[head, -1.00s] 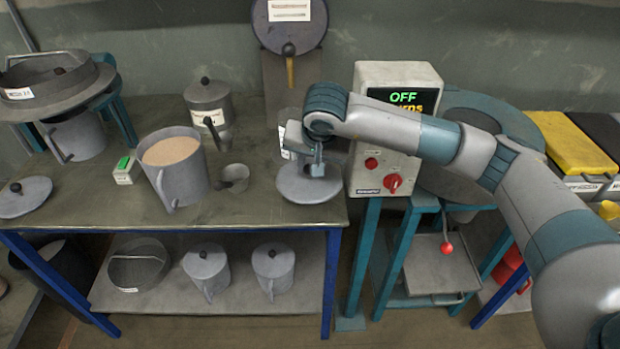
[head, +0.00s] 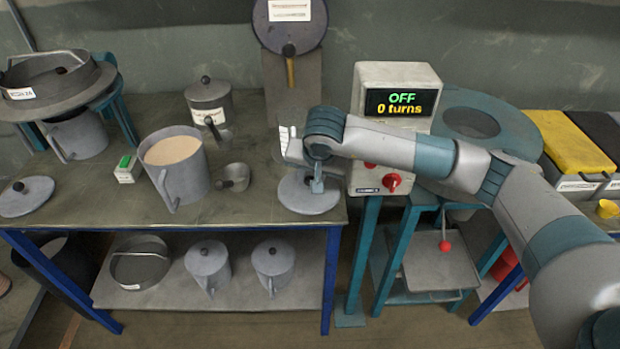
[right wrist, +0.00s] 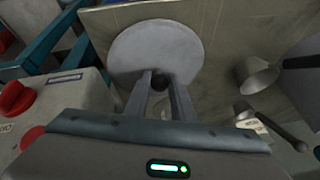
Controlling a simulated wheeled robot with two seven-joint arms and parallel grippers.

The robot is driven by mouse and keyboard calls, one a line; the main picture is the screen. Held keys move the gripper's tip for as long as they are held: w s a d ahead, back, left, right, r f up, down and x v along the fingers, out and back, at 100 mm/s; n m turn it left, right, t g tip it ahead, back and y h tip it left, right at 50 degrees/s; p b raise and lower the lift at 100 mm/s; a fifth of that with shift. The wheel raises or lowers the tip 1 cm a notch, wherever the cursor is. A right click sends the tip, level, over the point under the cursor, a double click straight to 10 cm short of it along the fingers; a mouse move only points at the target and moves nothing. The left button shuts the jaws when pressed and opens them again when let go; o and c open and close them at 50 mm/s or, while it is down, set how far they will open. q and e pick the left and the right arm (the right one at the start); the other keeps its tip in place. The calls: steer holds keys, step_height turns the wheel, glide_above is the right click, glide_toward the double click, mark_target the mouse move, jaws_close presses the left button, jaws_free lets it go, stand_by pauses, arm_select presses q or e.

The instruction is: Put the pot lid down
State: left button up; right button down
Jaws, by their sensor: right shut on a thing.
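The pot lid (head: 304,199), a grey disc with a dark knob, is level at the right end of the bench top. It lies on the bench or just above it; I cannot tell which. My right gripper (head: 317,184) points down over it and is shut on its knob. In the right wrist view, the lid (right wrist: 150,45) shows beyond my right gripper (right wrist: 160,84), with the dark knob between the fingertips. An open grey pot (head: 182,185) of tan liquid stands to the left. My left gripper is not in view.
A small scoop cup (head: 238,177) and a lidded pot (head: 209,102) stand left of the lid. Another lid (head: 25,197) lies at the bench's far left. The control box (head: 374,185), reading "OFF 0 turns", is close on the right. Bare bench (head: 245,210) shows in front of the cup.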

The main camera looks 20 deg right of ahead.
steer(key=c, duration=1.5)
jaws_free()
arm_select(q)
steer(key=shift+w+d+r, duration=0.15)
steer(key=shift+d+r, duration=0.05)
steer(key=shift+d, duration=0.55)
arm_select(e)
steer(key=shift+v, duration=1.1)
steer(key=b+v, duration=0.1)
steer(key=v, duration=0.2)
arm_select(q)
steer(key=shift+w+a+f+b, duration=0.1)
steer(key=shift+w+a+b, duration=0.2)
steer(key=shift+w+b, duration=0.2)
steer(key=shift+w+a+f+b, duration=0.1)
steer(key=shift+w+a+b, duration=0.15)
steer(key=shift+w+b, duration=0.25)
arm_select(e)
step_height(320, 180, up, 6)
glide_above(312, 197)
steer(key=s, duration=0.3)
steer(key=shift+r, duration=0.2)
steer(key=shift+a+f, duration=0.1)
steer(key=shift+a, duration=0.05)
